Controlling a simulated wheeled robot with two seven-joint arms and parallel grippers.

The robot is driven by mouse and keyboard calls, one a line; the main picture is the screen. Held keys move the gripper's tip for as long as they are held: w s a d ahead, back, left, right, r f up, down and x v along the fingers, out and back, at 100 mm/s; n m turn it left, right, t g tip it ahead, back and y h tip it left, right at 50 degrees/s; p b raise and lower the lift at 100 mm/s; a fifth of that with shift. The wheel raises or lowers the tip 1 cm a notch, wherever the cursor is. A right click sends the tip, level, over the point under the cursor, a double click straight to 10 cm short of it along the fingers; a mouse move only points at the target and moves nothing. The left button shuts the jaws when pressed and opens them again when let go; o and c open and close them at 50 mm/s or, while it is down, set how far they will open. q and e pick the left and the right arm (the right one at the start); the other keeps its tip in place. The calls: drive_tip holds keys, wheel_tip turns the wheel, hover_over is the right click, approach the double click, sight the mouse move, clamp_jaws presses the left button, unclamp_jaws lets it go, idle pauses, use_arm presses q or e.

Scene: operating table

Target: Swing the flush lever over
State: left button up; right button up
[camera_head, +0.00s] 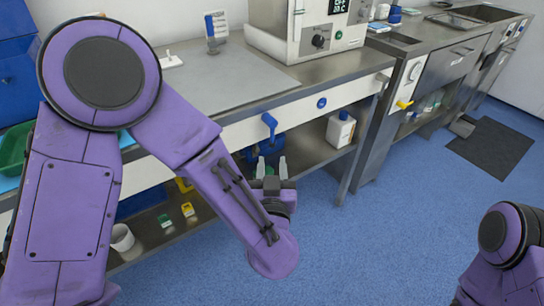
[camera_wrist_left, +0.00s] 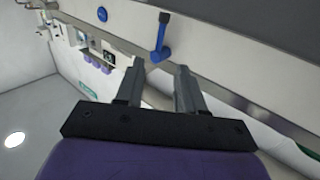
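A blue lever (camera_head: 269,124) is mounted on the white front panel below the counter edge. It hangs down from its pivot, and it also shows in the left wrist view (camera_wrist_left: 161,40), with a dark end. A yellow lever (camera_head: 404,104) sits further right on the sink unit's front. I cannot tell from a label which one is the flush lever. My left gripper (camera_head: 272,164) is just below the blue lever in the head view, apart from it. Its fingers (camera_wrist_left: 158,74) are spread and empty, pointing toward the blue lever. My right gripper is out of view.
The steel counter (camera_head: 222,92) overhangs a lower shelf with a white jug (camera_head: 340,130) and a white cup (camera_head: 121,238). A round blue button (camera_head: 321,103) is on the same panel, right of the blue lever. The blue floor (camera_head: 375,235) in front is clear.

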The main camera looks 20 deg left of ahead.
sight(272, 133)
use_arm(q)
drive_tip(key=x, duration=1)
drive_tip(key=shift+w+p, duration=0.1)
drive_tip(key=shift+p, duration=0.2)
drive_tip(key=shift+r, duration=0.1)
clamp_jaws()
